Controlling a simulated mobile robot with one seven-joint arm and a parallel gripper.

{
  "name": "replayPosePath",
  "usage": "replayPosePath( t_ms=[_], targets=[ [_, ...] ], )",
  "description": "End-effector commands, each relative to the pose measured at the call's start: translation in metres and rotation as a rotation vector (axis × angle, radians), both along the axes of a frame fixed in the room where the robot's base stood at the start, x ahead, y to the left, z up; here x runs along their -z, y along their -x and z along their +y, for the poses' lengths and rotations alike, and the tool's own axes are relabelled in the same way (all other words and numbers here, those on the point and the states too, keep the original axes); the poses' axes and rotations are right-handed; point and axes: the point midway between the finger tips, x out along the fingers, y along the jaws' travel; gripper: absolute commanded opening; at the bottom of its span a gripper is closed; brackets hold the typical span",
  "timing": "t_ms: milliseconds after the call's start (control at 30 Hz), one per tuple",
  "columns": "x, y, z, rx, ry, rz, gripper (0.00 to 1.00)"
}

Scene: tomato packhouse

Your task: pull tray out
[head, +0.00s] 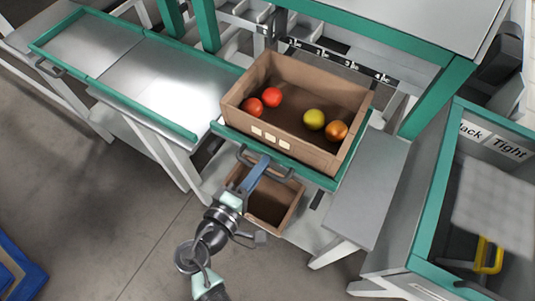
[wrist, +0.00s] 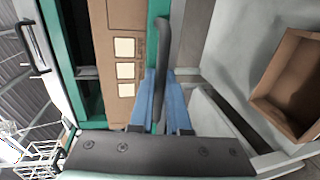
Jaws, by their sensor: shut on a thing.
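The tray (head: 320,178) has a green front rim and bears a brown cardboard box (head: 300,148) holding two red tomatoes, a yellow one and an orange one. A grey bar handle (head: 284,175) sits on the tray's front. My gripper (head: 258,168) reaches up from below with its blue fingers shut on this handle. In the wrist view the dark handle (wrist: 163,45) runs between the blue fingers (wrist: 162,95). The box's front with three pale labels stands beside it. The fingers partly hide the handle's middle.
A second brown box (head: 268,208), looking empty, stands lower, below the tray. Metal trays with green edges (head: 112,93) lie to the left, with their own handle (head: 50,68). A grey shelf (head: 362,190) is at right, then a green-framed bin (head: 437,210).

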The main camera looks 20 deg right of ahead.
Motion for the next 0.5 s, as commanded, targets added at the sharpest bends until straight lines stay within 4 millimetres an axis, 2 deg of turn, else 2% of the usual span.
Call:
replayPosePath(
  t_ms=[100,233,500],
  targets=[
    [-0.001,0.012,0.016,-0.004,0.000,0.000,0.00],
    [-0.001,0.021,0.029,-0.004,0.000,-0.001,0.00],
    [-0.001,0.030,0.038,-0.001,0.001,-0.001,0.00]
  ],
)
